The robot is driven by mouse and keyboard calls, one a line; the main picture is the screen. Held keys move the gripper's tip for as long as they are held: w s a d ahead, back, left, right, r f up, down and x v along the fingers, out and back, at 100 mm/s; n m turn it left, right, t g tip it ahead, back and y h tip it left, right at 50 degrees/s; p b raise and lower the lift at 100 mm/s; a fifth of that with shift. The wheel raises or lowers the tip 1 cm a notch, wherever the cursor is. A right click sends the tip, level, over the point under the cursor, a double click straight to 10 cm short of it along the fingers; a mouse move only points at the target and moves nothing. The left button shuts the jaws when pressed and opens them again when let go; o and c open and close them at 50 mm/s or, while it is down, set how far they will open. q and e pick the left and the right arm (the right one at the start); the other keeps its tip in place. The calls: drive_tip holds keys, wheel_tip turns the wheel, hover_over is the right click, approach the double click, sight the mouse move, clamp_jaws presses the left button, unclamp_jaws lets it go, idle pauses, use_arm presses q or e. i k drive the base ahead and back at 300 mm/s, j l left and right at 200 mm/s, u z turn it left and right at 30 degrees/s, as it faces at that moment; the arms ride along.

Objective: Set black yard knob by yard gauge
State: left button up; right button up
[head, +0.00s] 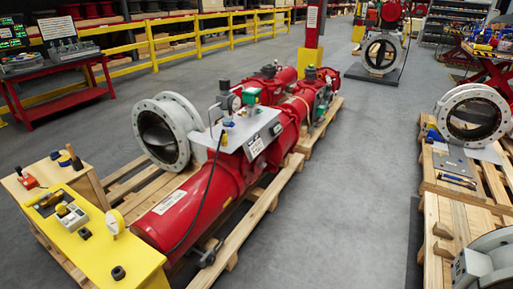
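A yellow-topped bench (95,260) stands at the lower left. Small black knob-like pieces lie on it: one (85,233) near its middle and one (118,272) near its front corner. A pale round disc (115,222), possibly a gauge, stands upright at the bench's right edge. A round dial gauge (236,103) also sits on the grey panel of the red actuator. I cannot tell which of these is the yard knob or the yard gauge. Neither of my grippers is in view.
A red valve actuator (190,208) lies on a wooden pallet right of the bench. A white-flanged valve (165,132) stands behind the bench. A boxed controller (72,216) and a red-based item (27,181) occupy the bench. Grey floor (350,200) is clear at centre right.

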sight(224, 83)
drive_tip(key=i+l+u, duration=0.2)
drive_tip(key=l, duration=0.2)
drive_tip(key=i+l+u, duration=0.15)
drive_tip(key=i+l, duration=0.15)
drive_tip(key=l, duration=0.15)
drive_tip(key=i+l, duration=0.15)
drive_tip(key=i, duration=0.2)
drive_tip(key=i+l+u, duration=0.15)
drive_tip(key=i, duration=0.2)
